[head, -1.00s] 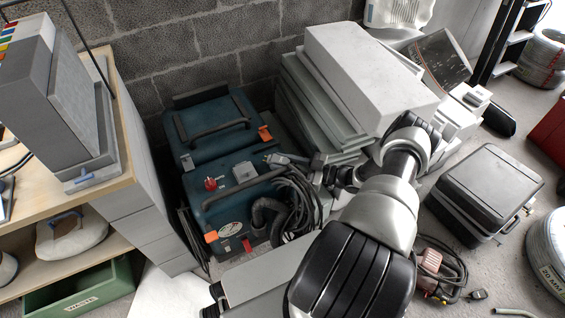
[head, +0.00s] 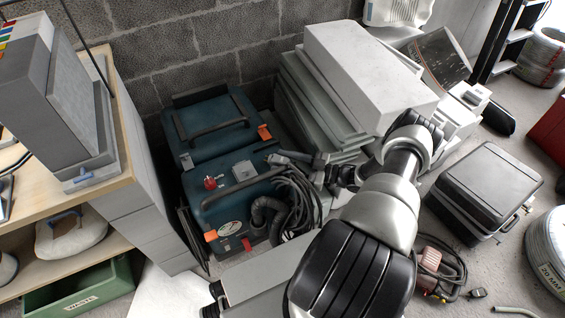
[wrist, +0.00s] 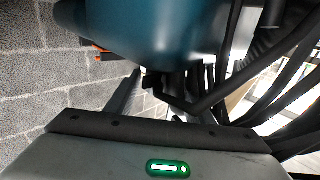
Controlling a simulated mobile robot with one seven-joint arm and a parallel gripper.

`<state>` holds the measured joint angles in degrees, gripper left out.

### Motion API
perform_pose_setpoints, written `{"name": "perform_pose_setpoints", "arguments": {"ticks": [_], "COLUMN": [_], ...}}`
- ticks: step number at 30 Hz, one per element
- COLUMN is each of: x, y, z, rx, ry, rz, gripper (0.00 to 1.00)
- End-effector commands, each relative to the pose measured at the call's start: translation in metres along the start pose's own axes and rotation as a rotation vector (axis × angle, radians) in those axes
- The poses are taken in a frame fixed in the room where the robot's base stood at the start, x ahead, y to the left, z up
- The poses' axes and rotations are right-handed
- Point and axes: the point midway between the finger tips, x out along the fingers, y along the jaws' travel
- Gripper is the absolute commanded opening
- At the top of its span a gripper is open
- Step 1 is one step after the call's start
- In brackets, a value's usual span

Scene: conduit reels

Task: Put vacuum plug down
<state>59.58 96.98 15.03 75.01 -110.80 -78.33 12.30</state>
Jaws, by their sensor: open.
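The vacuum (head: 235,195) is a dark teal box with a black handle and a ribbed hose, on the floor by the block wall. A bundle of black cable (head: 297,195) hangs at its right side. A small grey piece that looks like the plug (head: 274,159) lies by the vacuum's top right edge, at the tip of my gripper (head: 285,157). My gripper is open there; whether it touches the plug I cannot tell. In the wrist view the vacuum's teal side (wrist: 150,25) and black cables (wrist: 275,75) are close; the plug is not clear.
A second teal case (head: 215,125) stands behind the vacuum. Stacked grey panels and a white block (head: 370,75) rise to the right, close to my arm. A workbench (head: 125,140) stands at left. A grey case (head: 485,190) sits on the floor at right.

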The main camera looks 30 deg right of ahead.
Motion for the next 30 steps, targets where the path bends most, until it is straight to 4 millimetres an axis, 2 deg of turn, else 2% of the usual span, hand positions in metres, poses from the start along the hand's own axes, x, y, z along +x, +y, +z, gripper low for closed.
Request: {"name": "perform_pose_setpoints", "arguments": {"ticks": [1, 9, 15, 21, 30], "x": [-0.013, -0.075, -0.105, -0.115, -0.114], "y": [0.003, 0.003, 0.003, 0.002, 0.002], "z": [-0.004, -0.004, -0.002, -0.002, -0.002], "rx": [-0.003, -0.004, -0.003, -0.002, -0.002], "ry": [0.004, 0.004, 0.004, 0.005, 0.004], "rz": [0.004, 0.005, 0.004, 0.002, 0.002], "gripper": [0.49, 0.49, 0.49, 0.49, 0.49]}}
